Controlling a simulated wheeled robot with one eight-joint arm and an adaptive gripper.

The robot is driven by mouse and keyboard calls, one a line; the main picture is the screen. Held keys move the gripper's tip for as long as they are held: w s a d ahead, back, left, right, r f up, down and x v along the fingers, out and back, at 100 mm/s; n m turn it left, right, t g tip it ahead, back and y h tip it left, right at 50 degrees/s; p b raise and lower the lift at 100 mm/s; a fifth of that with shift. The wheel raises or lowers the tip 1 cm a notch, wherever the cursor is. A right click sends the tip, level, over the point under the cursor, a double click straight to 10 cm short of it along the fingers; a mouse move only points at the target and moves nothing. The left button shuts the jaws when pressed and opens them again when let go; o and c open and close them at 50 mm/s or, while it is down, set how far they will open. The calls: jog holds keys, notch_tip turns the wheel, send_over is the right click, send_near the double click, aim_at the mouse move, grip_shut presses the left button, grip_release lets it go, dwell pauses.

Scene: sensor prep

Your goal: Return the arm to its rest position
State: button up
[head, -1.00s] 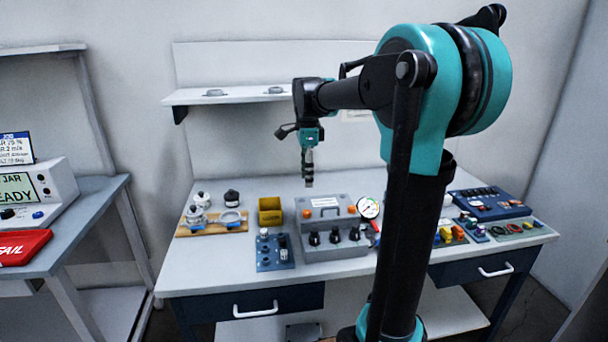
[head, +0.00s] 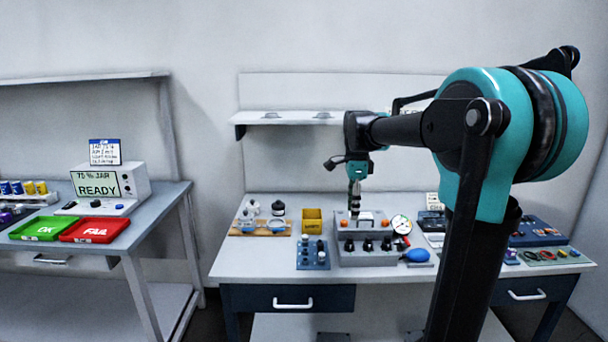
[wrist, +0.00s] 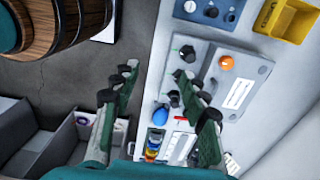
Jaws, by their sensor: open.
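My gripper (head: 355,200) hangs from my arm above the grey control box (head: 368,258) in the head view, pointing down. In the wrist view its two fingers (wrist: 160,105) are spread apart with nothing between them. The grey control box (wrist: 212,75) lies below and beyond the fingers in that view, with black knobs and orange buttons. My arm is raised and bent over the right part of the table (head: 240,262). The head view does not show clearly whether the fingertips clear the box top.
A yellow bin (head: 312,222), a wooden board with jars (head: 258,230) and a blue block (head: 312,256) stand left of the box. A blue bulb (head: 416,256) is right. A shelf (head: 290,118) is behind. Green (head: 46,228) and red (head: 92,230) trays are on the left bench.

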jog(key=s+d+f+n+t, duration=0.2)
jog(key=s+f+n, duration=0.7)
jog(key=s+f, duration=0.2)
jog(key=s+d+f+n+t, duration=0.2)
jog(key=s+f+n, duration=0.7)
jog(key=s+f, duration=0.2)
jog(key=shift+s+d+f, duration=0.15)
jog(key=shift+s+d, duration=0.05)
jog(key=shift+s, duration=0.15)
